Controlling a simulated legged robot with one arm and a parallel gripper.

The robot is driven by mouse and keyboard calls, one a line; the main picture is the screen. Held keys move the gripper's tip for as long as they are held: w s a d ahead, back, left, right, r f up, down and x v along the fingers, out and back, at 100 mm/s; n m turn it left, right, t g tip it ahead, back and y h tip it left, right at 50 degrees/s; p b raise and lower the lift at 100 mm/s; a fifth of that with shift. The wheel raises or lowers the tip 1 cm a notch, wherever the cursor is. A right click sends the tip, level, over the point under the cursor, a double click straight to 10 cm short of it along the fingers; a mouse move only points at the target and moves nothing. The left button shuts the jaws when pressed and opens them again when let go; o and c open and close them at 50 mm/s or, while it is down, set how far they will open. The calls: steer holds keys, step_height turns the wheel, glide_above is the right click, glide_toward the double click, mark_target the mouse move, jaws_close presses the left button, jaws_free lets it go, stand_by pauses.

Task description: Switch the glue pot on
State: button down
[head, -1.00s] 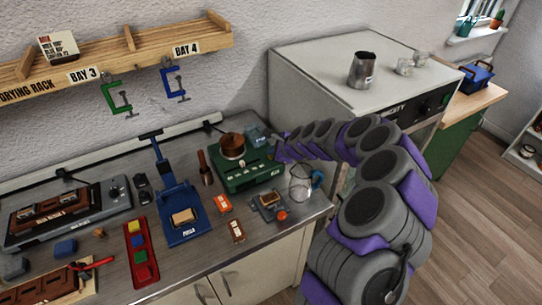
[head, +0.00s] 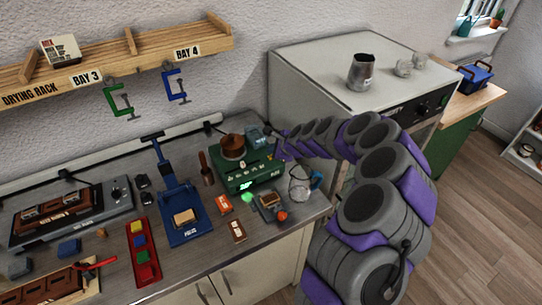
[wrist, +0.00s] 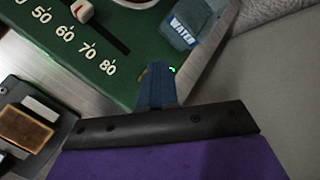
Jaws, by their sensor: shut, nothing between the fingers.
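The glue pot is a green unit (head: 262,174) with a brown pot (head: 233,147) on top, standing at the back of the bench. A bright green glow shows on its front face in the head view. In the wrist view its green panel (wrist: 125,85) carries a number scale and a cream slider knob (wrist: 83,10). My gripper (wrist: 157,72) is shut and empty, its blue fingertips at the panel's right end. A small green light shows beside the tips; they hide what lies under them. In the head view my gripper is at the unit's right end, its fingers hard to make out.
A blue-grey container marked WATER (wrist: 185,30) stands close beside my fingertips. A glass jug (head: 299,185) and a small device with a brown block (head: 268,202) stand in front of my arm. A large grey cabinet (head: 340,65) is behind and to the right.

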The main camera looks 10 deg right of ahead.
step_height(320, 180, up, 6)
steer(key=p, duration=0.4)
steer(key=shift+f, duration=0.15)
steer(key=s+a+r+n+g+y, duration=0.2)
steer(key=s+a+r+n, duration=0.5)
steer(key=s+a+r, duration=0.25)
steer(key=s+a+r+n+g, duration=0.1)
steer(key=s+r+n, duration=0.15)
steer(key=s, duration=0.25)
steer(key=s+a+r+n+g, duration=0.1)
steer(key=s+r+n+g, duration=0.15)
steer(key=s, duration=0.35)
steer(key=s+d+n+g+h, duration=0.2)
steer(key=s+d+n+h, duration=0.1)
steer(key=s, duration=1.2)
steer(key=s+d+f+n+g+h, duration=0.1)
steer(key=s+d+n, duration=0.5)
steer(key=s, duration=1)
steer(key=d+g+h, duration=0.1)
steer(key=d+h, duration=0.1)
steer(key=shift+h, duration=0.3)
